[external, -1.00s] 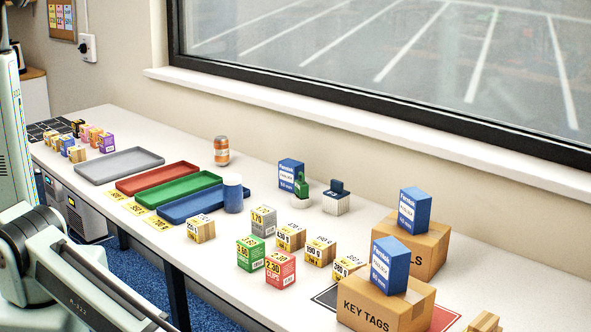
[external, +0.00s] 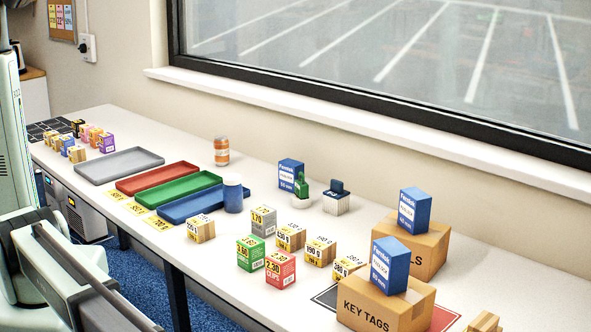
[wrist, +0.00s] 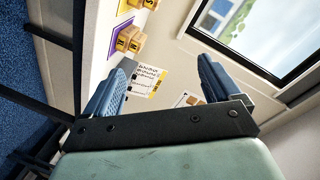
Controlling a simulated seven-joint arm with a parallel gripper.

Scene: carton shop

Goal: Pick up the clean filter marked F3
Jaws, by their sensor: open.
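A small white block with a dark blue cap (external: 336,202) stands upright on the table near the wall in the external view. It may be the filter, but its marking is too small to read surely. My gripper (wrist: 165,62) shows in the wrist view with its two blue fingers wide apart and nothing between them. In the external view only my arm links show at the lower left, and the gripper is out of frame. I cannot make out the capped block in the wrist view.
Several priced boxes (external: 281,268) stand in front. Grey (external: 82,171), red, green and blue trays lie left. A KEY TAGS box (external: 360,311) stands at the front right.

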